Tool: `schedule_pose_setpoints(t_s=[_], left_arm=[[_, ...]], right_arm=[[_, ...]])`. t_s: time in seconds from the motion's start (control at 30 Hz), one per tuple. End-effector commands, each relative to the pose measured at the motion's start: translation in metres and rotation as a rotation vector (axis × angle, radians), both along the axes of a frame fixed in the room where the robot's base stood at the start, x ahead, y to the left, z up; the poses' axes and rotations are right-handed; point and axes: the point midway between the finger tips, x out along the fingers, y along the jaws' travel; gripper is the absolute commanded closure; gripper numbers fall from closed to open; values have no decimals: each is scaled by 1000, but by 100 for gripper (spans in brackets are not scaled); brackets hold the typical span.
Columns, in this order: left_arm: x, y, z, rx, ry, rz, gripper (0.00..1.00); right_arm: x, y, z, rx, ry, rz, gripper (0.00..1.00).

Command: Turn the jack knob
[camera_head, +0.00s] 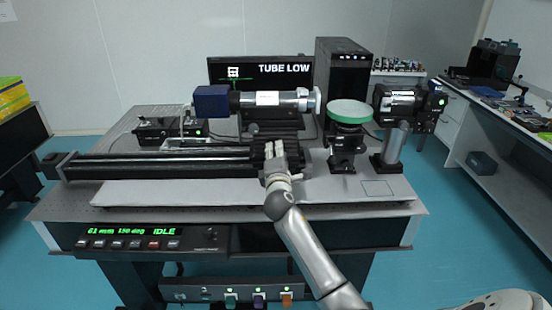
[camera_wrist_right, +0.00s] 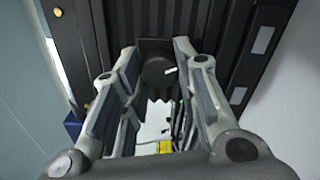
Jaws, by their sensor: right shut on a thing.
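The jack knob (camera_wrist_right: 158,70) is a dark round knob with a small white mark, in the wrist view, in front of a dark ribbed body (camera_wrist_right: 165,15). My right gripper (camera_head: 275,148) has its fingers on both sides of the knob and is shut on it. In the head view the gripper is at the right end of a long black rail assembly (camera_head: 160,164), and the knob is hidden behind it. Above stands a horizontal tube (camera_head: 275,100) with a blue block (camera_head: 211,101) at its left end. The monitor (camera_head: 285,70) reads "TUBE LOW". My left gripper is not in view.
A green-rimmed disc (camera_head: 348,111) on a post and a black camera-like device (camera_head: 404,100) stand right of my gripper. A control panel (camera_head: 140,239) on the front edge reads "61 mm 150 deg IDLE". The light plate (camera_head: 340,192) is mostly clear at its right.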

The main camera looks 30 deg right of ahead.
Motion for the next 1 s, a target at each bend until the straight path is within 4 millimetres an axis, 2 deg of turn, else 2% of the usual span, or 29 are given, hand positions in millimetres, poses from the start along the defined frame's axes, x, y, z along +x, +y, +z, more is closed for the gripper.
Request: schedule_pose_setpoints(t_s=[0.3, 1.0], left_arm=[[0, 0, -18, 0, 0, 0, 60], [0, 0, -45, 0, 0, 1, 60]], right_arm=[[0, -1, -3, 260, -159, -2, 95], [0, 0, -4, 829, -504, -4, 95]])
